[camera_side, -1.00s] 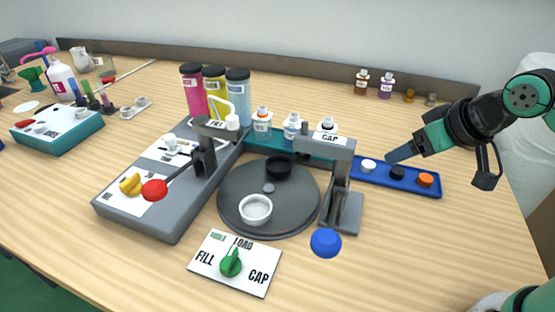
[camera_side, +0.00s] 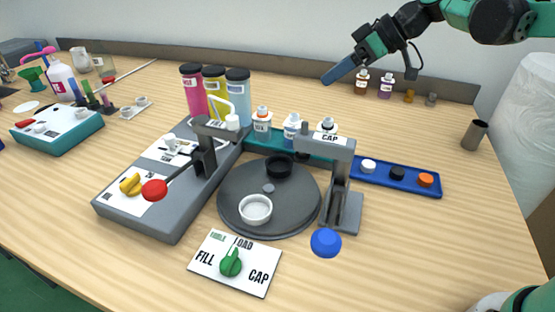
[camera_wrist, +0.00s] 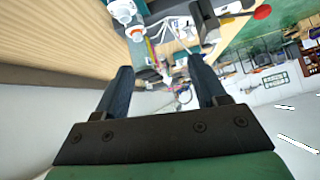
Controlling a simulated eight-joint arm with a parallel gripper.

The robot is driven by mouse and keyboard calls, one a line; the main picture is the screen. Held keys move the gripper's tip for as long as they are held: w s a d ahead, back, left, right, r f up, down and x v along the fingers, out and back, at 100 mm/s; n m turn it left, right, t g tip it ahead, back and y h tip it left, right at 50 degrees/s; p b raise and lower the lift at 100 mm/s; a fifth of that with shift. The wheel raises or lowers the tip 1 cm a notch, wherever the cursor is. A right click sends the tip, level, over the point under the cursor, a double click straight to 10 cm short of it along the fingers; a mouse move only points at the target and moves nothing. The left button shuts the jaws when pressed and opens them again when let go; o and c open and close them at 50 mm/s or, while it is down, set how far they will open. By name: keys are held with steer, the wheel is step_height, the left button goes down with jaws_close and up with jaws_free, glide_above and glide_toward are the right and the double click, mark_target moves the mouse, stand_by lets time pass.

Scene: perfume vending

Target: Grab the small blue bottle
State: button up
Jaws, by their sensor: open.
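My gripper (camera_side: 335,75) is up in the air at the back of the table, left of and above the two small back bottles, apart from everything. In the wrist view its two dark fingers (camera_wrist: 163,75) are spread with nothing between them. A small bottle with bluish lettering (camera_side: 292,129) stands in the teal rack behind the turntable. A similar bottle with reddish lettering (camera_side: 262,124) is on its left. A larger light-blue cylinder (camera_side: 238,93) stands by the FILL station.
The CAP stand (camera_side: 340,150) and FILL arm (camera_side: 207,133) rise near the rack. A blue cap tray (camera_side: 402,190) lies to the right. Brown (camera_side: 361,83) and purple (camera_side: 386,86) bottles stand at the back. The right tabletop is mostly clear around a grey cup (camera_side: 474,135).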

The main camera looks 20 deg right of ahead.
steer(key=w+d+f+n+y, duration=0.1)
steer(key=w+f+n+y, duration=0.25)
steer(key=w, duration=0.35)
glide_toward(294, 115)
steer(key=x, duration=0.4)
steer(key=shift+t, duration=0.3)
steer(key=x, duration=0.4)
steer(key=shift+a+f, duration=0.2)
steer(key=shift+x, duration=0.75)
jaws_close()
